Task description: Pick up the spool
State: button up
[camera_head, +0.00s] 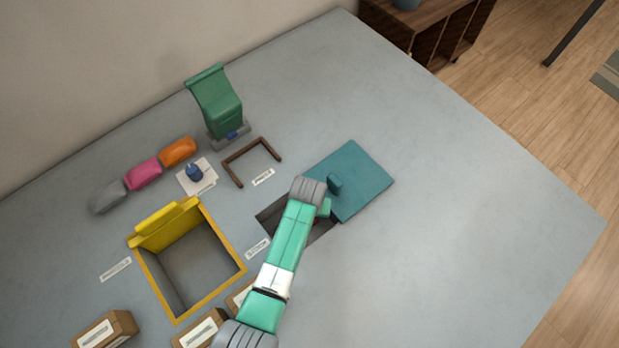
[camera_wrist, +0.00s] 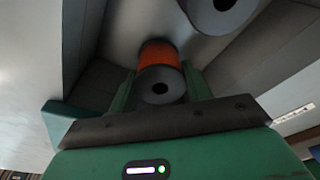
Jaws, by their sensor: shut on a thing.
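In the wrist view, an orange spool (camera_wrist: 160,55) with a grey, holed end flange sits between the two green fingers of my gripper (camera_wrist: 160,88). The gripper is shut on this spool. A second grey-ended spool (camera_wrist: 222,12) lies close by at the top right, partly cut off by the frame. In the head view, my arm reaches down into a dark recess (camera_head: 318,233) in the table, beside its teal lid (camera_head: 362,180).
Grey recess walls stand close around my gripper. A yellow-rimmed open bin (camera_head: 240,268) is to the left. The table's right side is clear.

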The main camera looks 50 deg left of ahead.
notch_tip(320, 180, up, 17)
jog(key=p, duration=0.6)
jog(key=shift+p, duration=0.35)
jog(key=shift+f, duration=0.1)
